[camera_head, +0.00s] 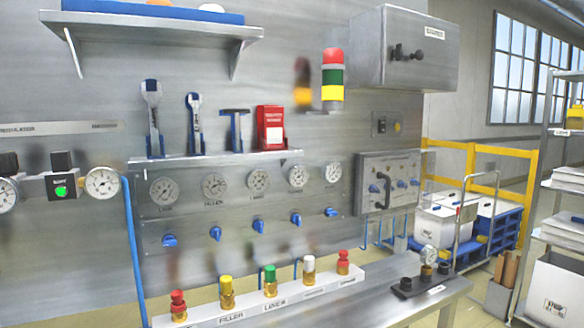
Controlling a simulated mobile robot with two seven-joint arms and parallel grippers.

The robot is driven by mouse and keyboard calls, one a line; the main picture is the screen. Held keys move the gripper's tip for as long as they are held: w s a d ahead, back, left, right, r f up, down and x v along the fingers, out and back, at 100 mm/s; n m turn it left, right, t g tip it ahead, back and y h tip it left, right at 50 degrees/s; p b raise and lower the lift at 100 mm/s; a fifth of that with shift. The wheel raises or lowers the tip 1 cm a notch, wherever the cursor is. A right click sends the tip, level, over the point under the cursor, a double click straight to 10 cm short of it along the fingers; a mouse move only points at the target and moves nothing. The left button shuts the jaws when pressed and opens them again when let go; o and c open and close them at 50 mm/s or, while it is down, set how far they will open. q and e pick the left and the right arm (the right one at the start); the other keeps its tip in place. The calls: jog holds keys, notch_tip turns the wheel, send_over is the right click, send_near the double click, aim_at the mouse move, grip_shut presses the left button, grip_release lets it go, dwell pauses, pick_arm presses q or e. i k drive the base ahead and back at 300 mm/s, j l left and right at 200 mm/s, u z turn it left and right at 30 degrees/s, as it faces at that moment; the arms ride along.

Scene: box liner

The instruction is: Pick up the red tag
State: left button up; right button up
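A red tag (270,118) with a white lower panel stands upright at the right end of a narrow metal shelf (225,158) on the wall panel. Its lower edge meets the shelf, and a blue holder shows at its base. Neither of my grippers is in the head view.
Wrenches (151,110) and a T-shaped tool (235,128) stand left of the tag. A stack light (333,78) and a grey box (404,50) project to its right. Below are gauges (258,181), blue valve handles and a white rail (265,305) with coloured fittings.

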aim_at(273, 117)
jog(key=i+l, duration=0.2)
jog(key=l, duration=0.15)
jog(key=i+l+u, duration=0.15)
jog(key=i+l, duration=0.25)
jog(key=l, duration=0.25)
jog(key=i+l+u, duration=0.1)
jog(key=l, duration=0.25)
jog(key=i, duration=0.1)
